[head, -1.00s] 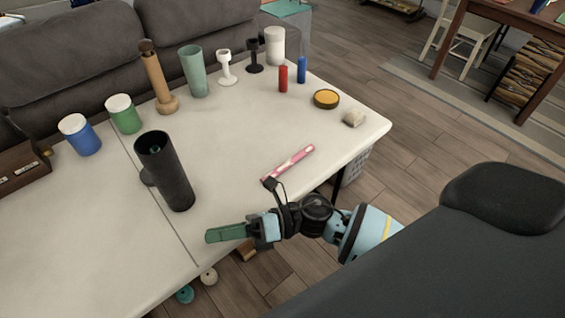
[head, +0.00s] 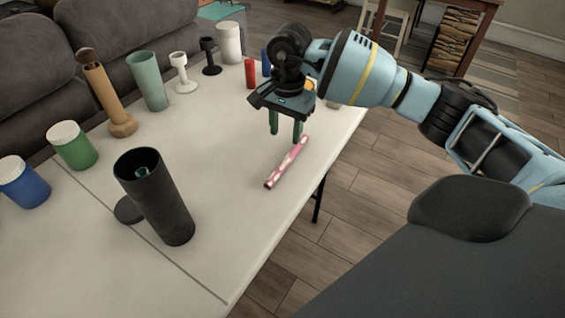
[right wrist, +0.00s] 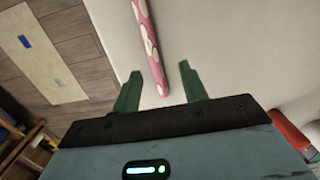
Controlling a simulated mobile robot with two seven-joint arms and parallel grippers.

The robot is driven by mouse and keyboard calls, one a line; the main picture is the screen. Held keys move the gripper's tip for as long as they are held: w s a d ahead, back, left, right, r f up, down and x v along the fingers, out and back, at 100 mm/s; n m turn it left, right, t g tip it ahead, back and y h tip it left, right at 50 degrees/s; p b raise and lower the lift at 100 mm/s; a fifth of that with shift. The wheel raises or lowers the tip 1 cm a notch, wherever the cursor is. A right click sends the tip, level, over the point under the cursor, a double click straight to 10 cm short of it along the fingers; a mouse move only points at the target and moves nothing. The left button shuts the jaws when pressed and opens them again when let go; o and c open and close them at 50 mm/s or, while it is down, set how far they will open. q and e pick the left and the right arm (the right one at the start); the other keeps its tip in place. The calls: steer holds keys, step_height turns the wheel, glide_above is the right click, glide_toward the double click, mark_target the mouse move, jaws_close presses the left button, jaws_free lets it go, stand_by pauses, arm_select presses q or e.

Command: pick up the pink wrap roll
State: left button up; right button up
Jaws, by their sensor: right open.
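The pink wrap roll (head: 287,163) is a thin pink stick with pale patches, lying on the white table near its right edge. In the right wrist view the roll (right wrist: 149,45) runs up from between the fingertips, with its near end in the gap. My right gripper (head: 286,136) points down just behind the roll's far end in the head view. Its green fingers are open and empty, as the right wrist view of the gripper (right wrist: 158,80) also shows. I cannot tell how high the fingertips are above the table. My left gripper is not in view.
A tall black cylinder (head: 160,205) stands left of the roll on the white table (head: 215,170). A red cylinder (head: 251,74) and a partly hidden blue one (head: 265,62) stand behind the gripper. Several cups and holders line the back. The table around the roll is clear.

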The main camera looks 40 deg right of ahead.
mark_target(293, 151)
steer(key=shift+w+d+r, duration=0.1)
steer(key=shift+d+r, duration=0.3)
steer(key=shift+d, duration=0.3)
steer(key=shift+f, duration=1.35)
steer(key=shift+s+d+f, duration=0.15)
steer(key=shift+d+f, duration=0.05)
steer(key=shift+f, duration=1.1)
steer(key=shift+s+d+f, duration=0.1)
steer(key=shift+d+f, duration=0.1)
steer(key=shift+f, duration=1.05)
jaws_close()
